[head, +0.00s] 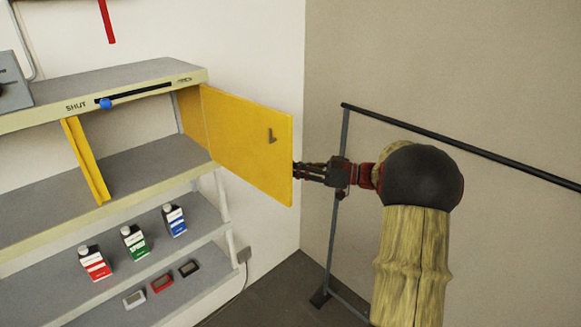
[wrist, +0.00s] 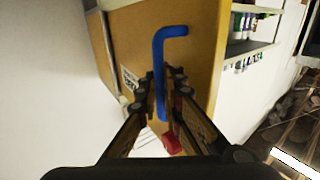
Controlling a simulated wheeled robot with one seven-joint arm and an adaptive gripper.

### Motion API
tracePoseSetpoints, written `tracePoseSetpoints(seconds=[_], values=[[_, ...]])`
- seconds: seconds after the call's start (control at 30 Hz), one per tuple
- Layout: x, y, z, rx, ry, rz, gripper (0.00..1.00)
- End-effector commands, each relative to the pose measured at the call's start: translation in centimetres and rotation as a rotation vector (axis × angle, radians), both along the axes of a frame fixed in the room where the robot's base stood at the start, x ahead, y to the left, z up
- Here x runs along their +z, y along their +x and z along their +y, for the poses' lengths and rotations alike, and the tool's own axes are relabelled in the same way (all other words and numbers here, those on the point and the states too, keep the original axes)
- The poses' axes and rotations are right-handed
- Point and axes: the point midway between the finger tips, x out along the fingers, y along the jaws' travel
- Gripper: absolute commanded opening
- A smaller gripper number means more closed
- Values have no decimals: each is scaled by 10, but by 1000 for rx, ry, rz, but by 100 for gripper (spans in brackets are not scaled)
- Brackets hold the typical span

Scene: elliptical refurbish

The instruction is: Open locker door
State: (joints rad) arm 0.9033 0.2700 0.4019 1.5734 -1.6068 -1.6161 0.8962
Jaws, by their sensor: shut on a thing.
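The yellow locker door (head: 245,140) stands swung open to the right of its compartment, with a small dark L-shaped mark on the face towards the head camera. My gripper (head: 298,171) is at the door's free right edge. In the wrist view the door (wrist: 200,55) carries a blue bent handle (wrist: 158,60). My gripper (wrist: 160,85) is shut on this handle, with a finger on each side of it. The head view does not show the handle.
The locker compartment sits on a grey shelf unit (head: 130,166). A blue knob (head: 105,103) is on a slot beside "SHUT". Bottles and small boxes stand on lower shelves. A black rail (head: 440,137) runs along the right wall behind my arm.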

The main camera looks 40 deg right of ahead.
Motion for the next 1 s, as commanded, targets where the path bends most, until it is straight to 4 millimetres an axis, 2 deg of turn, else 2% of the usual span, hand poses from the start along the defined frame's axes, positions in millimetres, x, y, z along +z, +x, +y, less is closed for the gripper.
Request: tracePoseSetpoints(seconds=[0.4,0.43,0.7,1.0], values=[[-1,0,0,5,-1,1,0],[-1,0,0,5,-1,1,9],[0,0,0,5,-1,1,24],[0,0,-1,5,-1,-1,25]])
